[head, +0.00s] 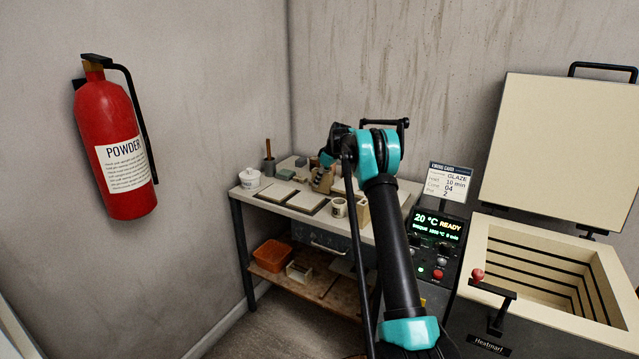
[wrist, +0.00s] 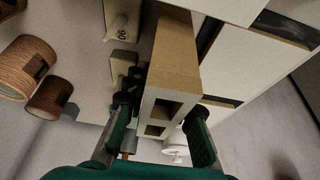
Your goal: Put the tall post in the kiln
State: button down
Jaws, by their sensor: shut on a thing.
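The tall post (wrist: 176,55) is a long tan block with square holes in its end, seen in the wrist view. My gripper (wrist: 160,106) has its two green-padded fingers on either side of the post's near end and is shut on it. In the head view my gripper (head: 323,174) is small, over the worktable, partly hidden by my arm; I cannot make out the post clearly there. The kiln (head: 480,236) stands at the right with its cream lid (head: 556,150) raised. Its upper chamber looks empty; the bottom is hidden.
The worktable (head: 240,192) holds a white jar (head: 250,178), flat slabs (head: 306,203) and a mug (head: 339,207). An orange bin (head: 272,255) sits below. The kiln's control panel (head: 437,245) stands between table and kiln. Brown cylinders (wrist: 25,65) show in the wrist view.

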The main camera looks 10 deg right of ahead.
jog(key=shift+f, duration=0.35)
jog(key=c, duration=1.3)
grip_release()
jog(key=shift+f, duration=0.1)
jog(key=shift+o, duration=0.2)
